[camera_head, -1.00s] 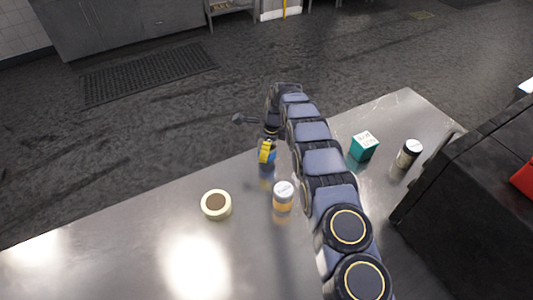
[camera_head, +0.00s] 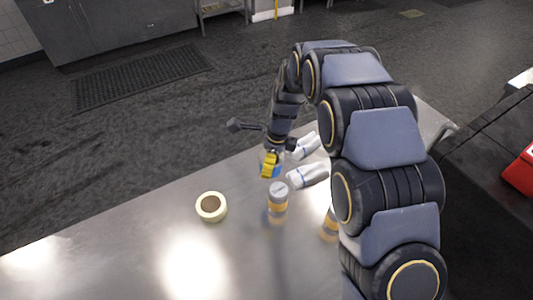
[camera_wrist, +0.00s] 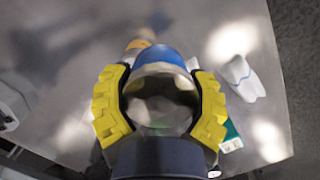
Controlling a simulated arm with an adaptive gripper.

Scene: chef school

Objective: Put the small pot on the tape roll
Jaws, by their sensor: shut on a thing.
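My gripper (camera_head: 271,163) has yellow fingers and is shut on the small pot, above the table's far edge area. In the wrist view the gripper (camera_wrist: 160,100) has one finger on each side of the small pot (camera_wrist: 160,98), which looks round, glossy and dark with a blue part (camera_wrist: 162,57) beyond it. In the head view the fingers hide most of the pot. The tape roll (camera_head: 200,214), a cream ring with a brown inside, lies flat on the table, left of and nearer than my gripper. Nothing rests on it.
A jar with an orange band (camera_head: 278,204) stands between my gripper and the table's near side. Two white bottles (camera_head: 308,176) (camera_head: 305,147) are right of the gripper. Another orange jar (camera_head: 330,226) is partly hidden by my arm. The metal table (camera_head: 110,235) is clear left of the roll.

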